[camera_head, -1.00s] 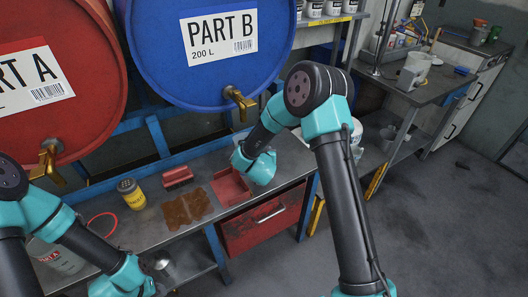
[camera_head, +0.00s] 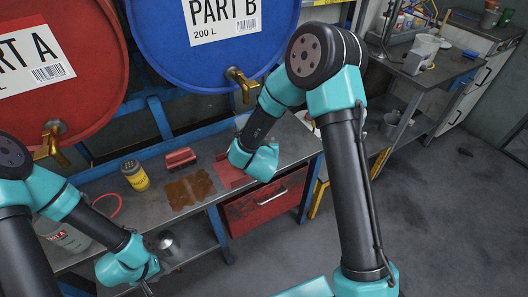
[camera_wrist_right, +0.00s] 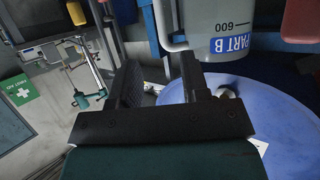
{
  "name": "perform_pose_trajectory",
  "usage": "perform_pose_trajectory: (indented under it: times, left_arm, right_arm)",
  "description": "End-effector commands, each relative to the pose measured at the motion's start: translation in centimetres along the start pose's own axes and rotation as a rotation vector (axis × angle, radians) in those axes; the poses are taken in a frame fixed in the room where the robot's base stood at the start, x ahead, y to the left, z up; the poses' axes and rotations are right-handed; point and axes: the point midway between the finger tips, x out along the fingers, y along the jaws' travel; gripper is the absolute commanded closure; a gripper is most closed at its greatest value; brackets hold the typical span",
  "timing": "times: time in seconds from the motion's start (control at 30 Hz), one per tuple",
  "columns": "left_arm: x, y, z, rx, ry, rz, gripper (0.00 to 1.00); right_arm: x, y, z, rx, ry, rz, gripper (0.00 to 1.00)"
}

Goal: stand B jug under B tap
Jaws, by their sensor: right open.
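The B jug (camera_wrist_right: 228,35) is a pale container with a blue PART B label at the top of the right wrist view. Its handle (camera_wrist_right: 165,32) lies just beyond my right gripper (camera_wrist_right: 160,82), which is open with nothing between its fingers. In the head view my right wrist hides that gripper and at least most of the jug. The brass B tap (camera_head: 243,85) sticks out from the blue PART B drum (camera_head: 195,55), above the bench and to the left of my right forearm. My left gripper (camera_head: 150,287) is low at the left, its fingers barely showing.
The steel bench (camera_head: 150,208) carries a yellow-labelled tin (camera_head: 134,175), a red brush (camera_head: 180,158), brown sole shapes (camera_head: 190,188) and a red tray (camera_head: 228,172), partly covered by my wrist. A Part A container (camera_head: 65,236) stands by my left arm. Open floor lies at the right.

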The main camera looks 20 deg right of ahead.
Motion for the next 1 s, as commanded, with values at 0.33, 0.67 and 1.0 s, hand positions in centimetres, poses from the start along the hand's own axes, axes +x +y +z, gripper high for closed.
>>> perform_pose_trajectory:
  times: [0.33, 0.67, 1.0]
  left_arm:
    - [0.0, 0.0, 0.0, 0.0, 0.0, 0.0, 0.62]
    - [0.0, 0.0, 0.0, 0.0, 0.0, 0.0, 0.62]
    - [0.0, 0.0, 0.0, 0.0, 0.0, 0.0, 0.62]
  right_arm:
    - [-6.4, -0.1, -0.1, -0.001, 0.001, -0.003, 0.58]
    - [-8.3, 0.0, 0.0, 0.0, 0.0, 0.0, 0.58]
    - [-8.3, 0.0, 0.0, 0.0, 0.0, 0.0, 0.58]
